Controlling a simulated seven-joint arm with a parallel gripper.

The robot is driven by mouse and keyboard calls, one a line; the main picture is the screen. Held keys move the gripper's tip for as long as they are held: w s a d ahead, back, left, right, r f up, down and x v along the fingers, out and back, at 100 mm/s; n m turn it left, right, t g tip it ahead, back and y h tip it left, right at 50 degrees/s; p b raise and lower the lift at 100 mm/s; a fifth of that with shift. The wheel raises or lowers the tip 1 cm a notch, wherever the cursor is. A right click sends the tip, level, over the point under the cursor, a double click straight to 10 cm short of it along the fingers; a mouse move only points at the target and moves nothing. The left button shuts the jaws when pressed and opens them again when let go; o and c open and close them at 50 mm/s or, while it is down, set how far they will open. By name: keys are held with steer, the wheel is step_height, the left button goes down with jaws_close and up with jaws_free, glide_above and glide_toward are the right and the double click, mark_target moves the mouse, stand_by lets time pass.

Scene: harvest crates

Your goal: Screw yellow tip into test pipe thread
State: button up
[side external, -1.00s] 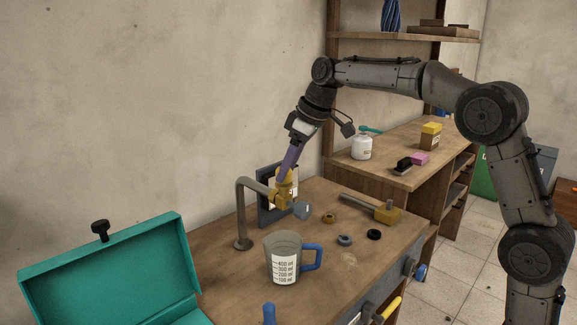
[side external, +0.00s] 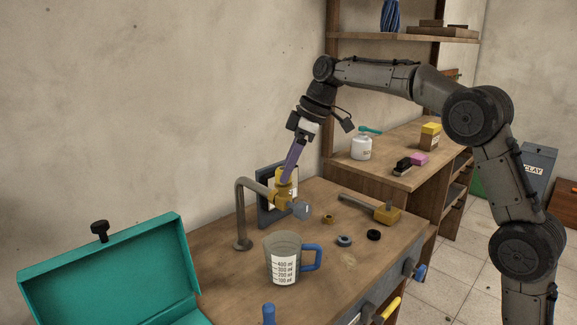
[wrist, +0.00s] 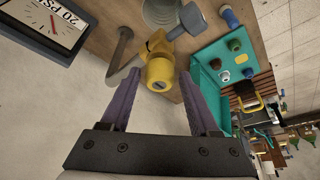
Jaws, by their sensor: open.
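The test pipe (side external: 241,212) is a bent grey pipe rising from the bench, with a yellow fitting (side external: 282,198) at its end. A round yellow tip (wrist: 159,70) sits at the top of this fitting; I cannot tell how deep it is in the thread. It also shows in the side view (side external: 283,173), partly behind the fingers. My gripper (wrist: 160,77) has two purple fingers, open, one on each side of the yellow tip with gaps visible. In the side view the gripper (side external: 287,180) comes down tilted onto the fitting.
A grey-blue knob (side external: 300,209) sticks out from the fitting. A gauge panel (side external: 264,212) stands behind. An open teal case (side external: 110,270) is at left.

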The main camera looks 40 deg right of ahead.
steer(key=c, duration=0.8)
steer(key=shift+o, duration=0.2)
steer(key=shift+a+m+h, duration=0.1)
steer(key=shift+m+h, duration=0.2)
steer(key=shift+m, duration=0.6)
steer(key=shift+t, duration=0.3)
steer(key=shift+s+a+m+h, duration=0.1)
steer(key=shift+m+h, duration=0.2)
steer(key=shift+m, duration=0.5)
steer(key=shift+m+h, duration=0.3)
steer(key=shift+m, duration=0.6)
steer(key=shift+a, duration=0.1)
steer(key=shift+m, duration=0.3)
steer(key=shift+m+t+h, duration=0.3)
steer(key=shift+m, duration=0.3)
